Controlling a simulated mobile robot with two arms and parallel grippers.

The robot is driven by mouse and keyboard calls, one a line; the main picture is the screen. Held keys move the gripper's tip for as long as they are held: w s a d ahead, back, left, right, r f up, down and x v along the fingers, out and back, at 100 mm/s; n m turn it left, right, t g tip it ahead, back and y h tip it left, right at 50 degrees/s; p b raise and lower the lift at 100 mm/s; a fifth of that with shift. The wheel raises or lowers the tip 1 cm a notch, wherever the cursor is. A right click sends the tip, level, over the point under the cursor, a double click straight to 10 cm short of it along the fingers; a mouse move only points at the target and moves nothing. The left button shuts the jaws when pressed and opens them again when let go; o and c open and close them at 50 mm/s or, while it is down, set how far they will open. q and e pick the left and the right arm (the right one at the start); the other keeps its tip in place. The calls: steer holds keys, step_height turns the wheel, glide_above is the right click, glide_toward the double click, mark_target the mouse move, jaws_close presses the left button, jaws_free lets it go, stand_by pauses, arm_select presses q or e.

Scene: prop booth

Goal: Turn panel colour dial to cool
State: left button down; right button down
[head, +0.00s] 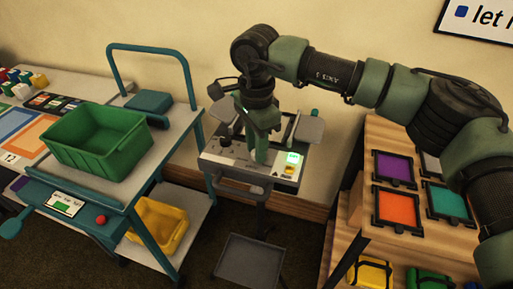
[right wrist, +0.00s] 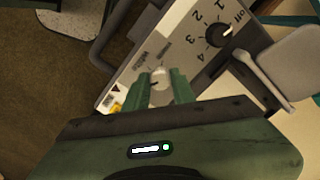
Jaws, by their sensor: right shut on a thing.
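The panel (head: 212,154) is a light grey box on a stand in the middle of the head view. In the right wrist view the panel (right wrist: 187,22) lies tilted across the picture. My right gripper (head: 262,160) reaches down onto it from above. In the right wrist view its green fingers (right wrist: 161,84) stand on either side of a small pale dial (right wrist: 160,76) and are shut on it. A dark mark shows on the dial's left side. In the head view the fingers hide the dial. My left gripper is out of view.
A black knob (right wrist: 219,40) marked off and with numbers sits on the same panel. A lit green display (head: 293,157) is at the panel's right. A cart with a green crate (head: 75,143) stands left; a wooden rack with coloured panels (head: 397,208) stands right.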

steer(key=shift+r, duration=0.1)
steer(key=c, duration=1.2)
jaws_free()
steer(key=shift+o, duration=0.2)
step_height(320, 180, up, 8)
steer(key=shift+f+b, duration=0.1)
steer(key=shift+b, duration=0.5)
